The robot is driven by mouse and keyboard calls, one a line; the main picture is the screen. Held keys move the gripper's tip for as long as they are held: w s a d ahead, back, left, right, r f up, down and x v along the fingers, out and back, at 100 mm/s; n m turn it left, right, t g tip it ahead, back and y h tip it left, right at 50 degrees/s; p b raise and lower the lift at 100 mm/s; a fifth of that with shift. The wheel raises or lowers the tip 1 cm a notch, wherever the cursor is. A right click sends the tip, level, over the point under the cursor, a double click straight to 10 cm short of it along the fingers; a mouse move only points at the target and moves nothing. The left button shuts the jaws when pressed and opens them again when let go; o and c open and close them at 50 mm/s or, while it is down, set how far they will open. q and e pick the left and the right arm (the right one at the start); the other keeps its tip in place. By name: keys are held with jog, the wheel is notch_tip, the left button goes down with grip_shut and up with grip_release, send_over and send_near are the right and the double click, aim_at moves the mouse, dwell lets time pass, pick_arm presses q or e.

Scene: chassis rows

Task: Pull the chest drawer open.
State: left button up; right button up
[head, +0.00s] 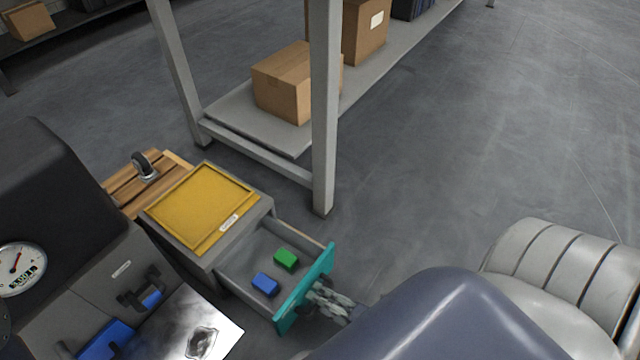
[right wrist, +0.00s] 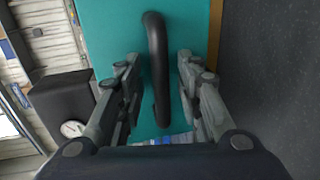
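The chest (head: 190,258) is a grey box with a yellow tray top. Its drawer (head: 240,267) stands pulled out, and its inside shows. The drawer has a teal front (head: 305,290). A green block (head: 286,259) and a blue block (head: 265,284) lie in it. My right gripper (head: 326,298) is at the outer side of the teal front. In the right wrist view, the black bar handle (right wrist: 157,70) stands between my two fingers, with a gap on each side. The fingers are open around it. My left gripper is not in view.
A grey shelf rack (head: 325,110) with cardboard boxes (head: 290,85) stands behind the chest, one post close to the drawer. A wooden pallet with a caster (head: 145,167) is at the left. Equipment with a gauge (head: 20,268) is at the lower left. Floor at right is clear.

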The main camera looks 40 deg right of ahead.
jog(key=v, duration=1.1)
jog(key=shift+s, duration=0.2)
jog(key=shift+s+d, duration=0.1)
